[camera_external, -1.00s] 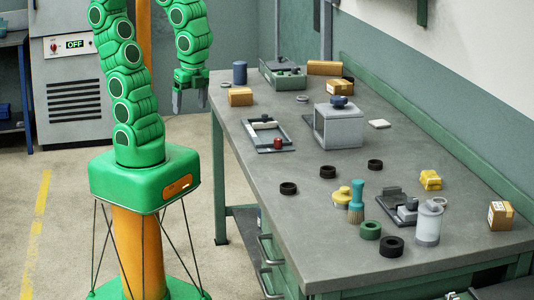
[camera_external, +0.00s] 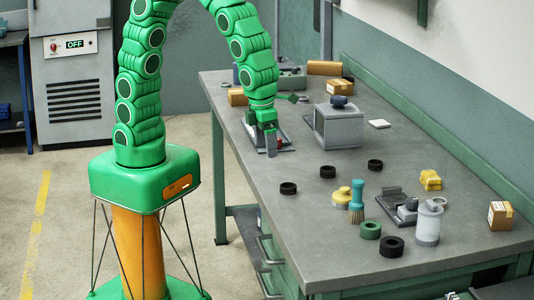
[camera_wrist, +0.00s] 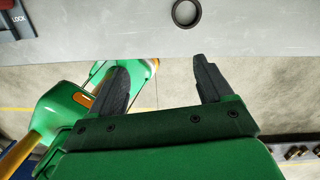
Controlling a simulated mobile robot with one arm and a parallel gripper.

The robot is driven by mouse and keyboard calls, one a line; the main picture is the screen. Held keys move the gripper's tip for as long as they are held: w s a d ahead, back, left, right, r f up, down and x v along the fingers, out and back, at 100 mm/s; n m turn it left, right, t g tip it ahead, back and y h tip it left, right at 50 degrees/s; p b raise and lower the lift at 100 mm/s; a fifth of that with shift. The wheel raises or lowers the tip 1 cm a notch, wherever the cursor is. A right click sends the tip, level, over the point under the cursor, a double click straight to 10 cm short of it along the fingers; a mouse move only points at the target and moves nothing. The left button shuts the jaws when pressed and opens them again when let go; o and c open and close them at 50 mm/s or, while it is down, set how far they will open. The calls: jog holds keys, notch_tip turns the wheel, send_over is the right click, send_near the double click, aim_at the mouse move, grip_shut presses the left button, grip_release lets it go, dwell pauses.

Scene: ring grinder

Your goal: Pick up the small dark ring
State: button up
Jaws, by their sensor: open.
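Three small dark rings lie flat on the grey workbench: one near its front edge (camera_external: 288,188), one in the middle (camera_external: 328,171) and one farther right (camera_external: 375,165). A larger dark ring (camera_external: 391,253) lies near the bench's near end. In the wrist view my gripper (camera_wrist: 160,68) is open and empty. A dark ring (camera_wrist: 174,14) lies beyond its fingertips, at the top edge and partly cut off; I cannot tell surely which one.
The grey frame (camera_external: 288,147) lies partly hidden behind my gripper. A grey box-shaped fixture (camera_external: 338,130) stands to its right. A green ring (camera_external: 371,230), a yellow piece (camera_external: 341,196) and a brush (camera_external: 357,200) stand nearer. The bench around the front small ring is clear.

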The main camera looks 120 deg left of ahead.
jog(key=w+f+m, duration=0.3)
jog(key=w+f, duration=0.2)
jog(key=shift+w+a+m+t, duration=0.1)
jog(key=shift+m+t, duration=0.2)
jog(key=shift+m, duration=0.1)
jog(key=shift+w+a+f, duration=0.1)
jog(key=shift+w+f, duration=0.1)
jog(key=shift+f, duration=0.7)
jog(key=shift+w+a+f, duration=0.1)
jog(key=shift+w+f, duration=0.15)
jog(key=shift+f, duration=0.7)
jog(key=shift+w+a+f, duration=0.1)
jog(key=shift+w+f, duration=0.1)
jog(key=shift+f, duration=0.7)
jog(key=c, duration=1.2)
